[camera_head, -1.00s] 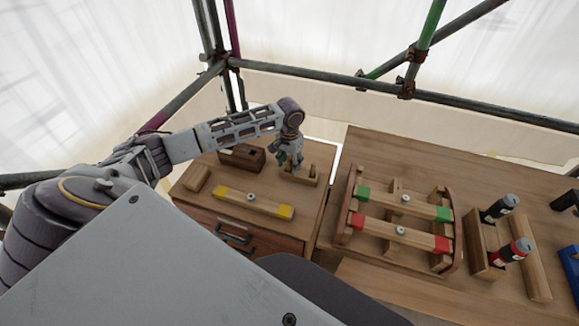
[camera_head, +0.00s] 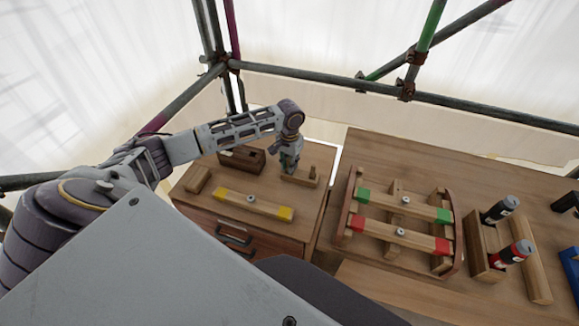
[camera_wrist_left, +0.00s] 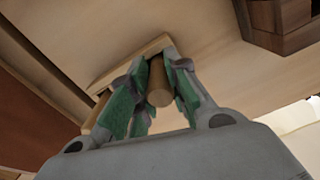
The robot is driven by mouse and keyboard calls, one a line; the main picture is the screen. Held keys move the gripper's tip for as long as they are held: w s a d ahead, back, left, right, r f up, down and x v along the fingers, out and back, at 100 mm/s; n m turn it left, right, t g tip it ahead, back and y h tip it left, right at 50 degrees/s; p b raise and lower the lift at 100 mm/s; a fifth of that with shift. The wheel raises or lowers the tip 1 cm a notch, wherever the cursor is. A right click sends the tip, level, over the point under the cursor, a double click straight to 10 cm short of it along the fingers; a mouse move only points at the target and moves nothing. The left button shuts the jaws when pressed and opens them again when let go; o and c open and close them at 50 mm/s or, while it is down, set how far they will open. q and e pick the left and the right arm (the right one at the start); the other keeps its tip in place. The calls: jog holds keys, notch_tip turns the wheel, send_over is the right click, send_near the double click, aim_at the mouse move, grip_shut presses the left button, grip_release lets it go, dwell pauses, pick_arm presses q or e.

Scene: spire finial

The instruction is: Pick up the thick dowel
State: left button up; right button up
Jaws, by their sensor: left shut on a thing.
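The thick dowel (camera_wrist_left: 160,88) is a round wooden peg, seen nearly end-on in the left wrist view between the green finger pads. My left gripper (camera_head: 289,164) points down over the wooden holder block (camera_head: 300,181) on the left cabinet top. It also shows in the left wrist view (camera_wrist_left: 152,95), shut on the dowel. The dowel's lower end is at the holder block (camera_wrist_left: 122,62); I cannot tell how deep it sits. In the head view the gripper hides the dowel. A thinner peg (camera_head: 313,172) stands at the block's right end. My right gripper is not in view.
A dark wooden box (camera_head: 241,158) and a small wood block (camera_head: 197,180) lie left of the gripper. A yellow-ended bar (camera_head: 252,204) lies in front. A right-hand table holds a frame with green-ended (camera_head: 403,204) and red-ended (camera_head: 400,231) bars, and two dark cans (camera_head: 500,209).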

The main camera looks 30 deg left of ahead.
pick_arm(q)
jog(key=shift+r, duration=0.1)
notch_tip(320, 180, up, 10)
jog(key=shift+f+b, duration=0.2)
jog(key=shift+b, duration=0.1)
jog(key=shift+r, duration=0.1)
dwell(0.7)
